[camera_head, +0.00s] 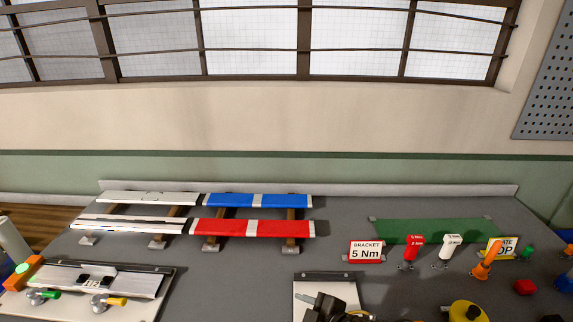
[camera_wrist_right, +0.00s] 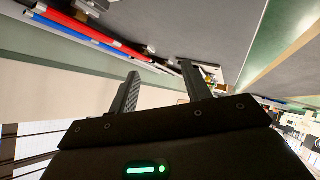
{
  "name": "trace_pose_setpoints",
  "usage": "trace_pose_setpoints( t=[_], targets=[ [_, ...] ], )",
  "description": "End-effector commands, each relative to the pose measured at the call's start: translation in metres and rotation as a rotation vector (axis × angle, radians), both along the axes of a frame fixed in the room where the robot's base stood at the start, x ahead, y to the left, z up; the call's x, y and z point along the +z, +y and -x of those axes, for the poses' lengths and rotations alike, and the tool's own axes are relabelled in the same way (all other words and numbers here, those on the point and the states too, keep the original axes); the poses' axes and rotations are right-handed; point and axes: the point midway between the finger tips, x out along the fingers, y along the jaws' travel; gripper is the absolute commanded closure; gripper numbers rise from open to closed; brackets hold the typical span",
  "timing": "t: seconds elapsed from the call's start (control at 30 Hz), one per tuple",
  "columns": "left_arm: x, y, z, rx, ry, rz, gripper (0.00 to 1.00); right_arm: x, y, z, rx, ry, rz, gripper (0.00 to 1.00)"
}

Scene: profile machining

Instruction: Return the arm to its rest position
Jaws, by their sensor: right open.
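My right gripper (camera_wrist_right: 160,72) shows in the right wrist view with its two dark fingers spread apart. Nothing is visible between the fingers. The table with its profiles appears tilted at the upper left of that view, beyond the fingers. In the head view, a dark jointed form (camera_head: 328,308) is cut off by the bottom edge, and I cannot tell whether it is part of my right arm. My left gripper is not in view.
Red (camera_head: 252,228) and blue (camera_head: 258,201) profiles lie on supports on the grey table (camera_head: 250,268). A fixture (camera_head: 90,282) with coloured handles is at left. At right are a red "BRACKET 5 Nm" sign (camera_head: 366,252), red (camera_head: 412,250) and white (camera_head: 449,248) tools, and a green mat (camera_head: 400,228).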

Motion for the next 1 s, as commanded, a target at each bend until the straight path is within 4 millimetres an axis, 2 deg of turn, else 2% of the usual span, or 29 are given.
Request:
trace_pose_setpoints(
  t=[0.07,0.2,0.3,0.5,0.77,0.8,1.0],
  targets=[
    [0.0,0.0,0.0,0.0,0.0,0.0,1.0,-0.007,-0.017,0.013,-0.165,0.077,-0.057,0.52],
    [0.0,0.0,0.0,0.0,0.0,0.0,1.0,-0.032,-0.074,0.041,-0.472,0.248,-0.088,0.52],
    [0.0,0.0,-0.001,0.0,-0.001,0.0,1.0,-0.053,-0.113,0.069,-0.646,0.372,-0.079,0.52],
    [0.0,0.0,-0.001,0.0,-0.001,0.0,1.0,-0.082,-0.168,0.13,-0.875,0.571,-0.037,0.52],
    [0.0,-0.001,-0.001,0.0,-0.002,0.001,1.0,-0.102,-0.215,0.204,-1.075,0.771,0.017,0.52],
    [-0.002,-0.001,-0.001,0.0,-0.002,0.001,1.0,-0.111,-0.218,0.208,-1.091,0.79,0.025,0.52],
    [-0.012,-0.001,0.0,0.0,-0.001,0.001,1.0,-0.181,-0.214,0.192,-1.082,0.803,0.039,0.52]
  ],
)
